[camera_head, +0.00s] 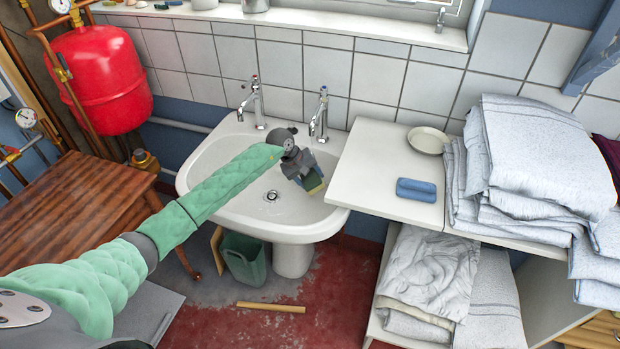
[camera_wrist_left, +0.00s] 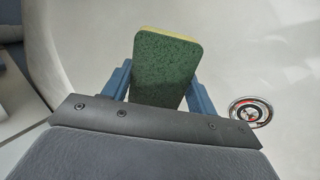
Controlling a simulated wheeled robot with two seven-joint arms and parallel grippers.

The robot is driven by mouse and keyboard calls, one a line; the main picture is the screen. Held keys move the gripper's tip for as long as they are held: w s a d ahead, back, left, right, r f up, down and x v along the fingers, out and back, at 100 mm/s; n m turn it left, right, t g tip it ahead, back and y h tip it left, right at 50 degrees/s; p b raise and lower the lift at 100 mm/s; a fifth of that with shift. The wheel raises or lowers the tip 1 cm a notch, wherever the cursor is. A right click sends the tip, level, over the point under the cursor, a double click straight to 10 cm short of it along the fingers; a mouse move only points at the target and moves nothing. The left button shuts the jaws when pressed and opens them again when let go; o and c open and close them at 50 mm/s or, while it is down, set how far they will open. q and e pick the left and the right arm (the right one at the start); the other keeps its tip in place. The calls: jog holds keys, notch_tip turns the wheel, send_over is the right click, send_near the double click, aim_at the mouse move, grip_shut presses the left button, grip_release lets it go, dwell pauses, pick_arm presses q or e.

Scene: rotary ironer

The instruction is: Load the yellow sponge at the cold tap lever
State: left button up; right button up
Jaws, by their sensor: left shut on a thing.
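The yellow sponge (camera_head: 315,185), with a dark green scouring face, is held in my left gripper (camera_head: 307,178) over the right part of the white sink basin (camera_head: 228,200). In the left wrist view the sponge (camera_wrist_left: 165,70) sticks out between the blue fingers of the left gripper (camera_wrist_left: 160,88), green face towards the camera and a thin yellow edge at its far end. Two chrome lever taps stand at the back of the sink, a left tap (camera_head: 251,98) and a right tap (camera_head: 320,112). The sponge is apart from both. My right gripper is out of view.
A white counter (camera_head: 375,165) right of the sink bears a blue block (camera_head: 416,190), a cream dish (camera_head: 428,140) and stacked towels (camera_head: 540,150). The drain (camera_head: 271,196) is uncovered. A wooden table (camera_head: 75,205) and red tank (camera_head: 105,80) stand left; a green bin (camera_head: 244,260) is below.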

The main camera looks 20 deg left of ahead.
pick_arm(q)
jog(key=shift+s+d, duration=0.4)
jog(key=shift+s, duration=0.85)
jog(key=shift+s+d, duration=0.45)
jog(key=shift+s, duration=0.85)
jog(key=shift+s+d, duration=0.4)
jog(key=shift+s, duration=0.85)
jog(key=s+d+r, duration=0.1)
jog(key=s+r, duration=0.3)
jog(key=shift+s+d, duration=0.25)
jog(key=shift+s, duration=0.15)
